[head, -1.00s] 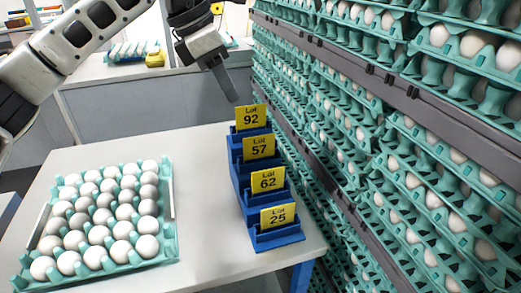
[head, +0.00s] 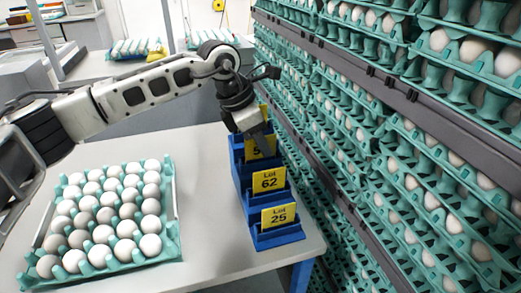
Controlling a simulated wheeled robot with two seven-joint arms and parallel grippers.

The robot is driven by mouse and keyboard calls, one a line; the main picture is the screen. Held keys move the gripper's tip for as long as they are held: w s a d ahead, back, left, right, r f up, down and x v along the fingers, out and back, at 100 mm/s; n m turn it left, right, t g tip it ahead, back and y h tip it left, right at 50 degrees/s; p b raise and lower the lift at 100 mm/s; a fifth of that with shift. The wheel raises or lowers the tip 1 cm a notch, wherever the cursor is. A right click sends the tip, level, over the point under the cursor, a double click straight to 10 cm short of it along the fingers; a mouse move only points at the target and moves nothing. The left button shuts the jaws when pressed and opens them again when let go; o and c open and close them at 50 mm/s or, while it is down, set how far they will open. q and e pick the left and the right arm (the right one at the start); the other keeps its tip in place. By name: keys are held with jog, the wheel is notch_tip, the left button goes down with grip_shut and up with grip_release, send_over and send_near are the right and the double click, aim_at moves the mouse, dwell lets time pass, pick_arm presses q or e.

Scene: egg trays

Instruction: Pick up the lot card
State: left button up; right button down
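Yellow lot cards stand in a stepped blue holder (head: 240,181) at the right side of the table. The card "Lot 25" (head: 279,215) is in the front step and the card "Lot 62" (head: 268,181) is behind it. The third card (head: 252,152), partly covered, shows only part of its number. The rearmost card (head: 263,109) is mostly hidden behind my gripper. My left gripper (head: 262,146) points down at the third card, its fingers in front of or at it. I cannot tell whether they touch it or how far apart they are. My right gripper is not in view.
A teal tray (head: 172,222) full of white eggs stands on the white table (head: 215,245), left of the holder. Stacked egg trays on racks with a grey beam (head: 400,92) rise close on the right. The table between tray and holder is clear.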

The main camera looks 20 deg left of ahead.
pick_arm(q)
jog(key=shift+f, duration=0.1)
jog(key=shift+c, duration=0.3)
grip_shut()
jog(key=shift+r, duration=0.6)
notch_tip(320, 180, up, 2)
jog(key=shift+s+r+b, duration=0.1)
jog(key=shift+r+b, duration=0.1)
jog(key=shift+b, duration=0.25)
jog(key=s+a+r+b, duration=0.2)
jog(key=s+r, duration=0.7)
jog(key=s, duration=0.4)
jog(key=shift+s+a+r, duration=0.15)
jog(key=shift+s+r, duration=0.1)
jog(key=shift+s, duration=0.05)
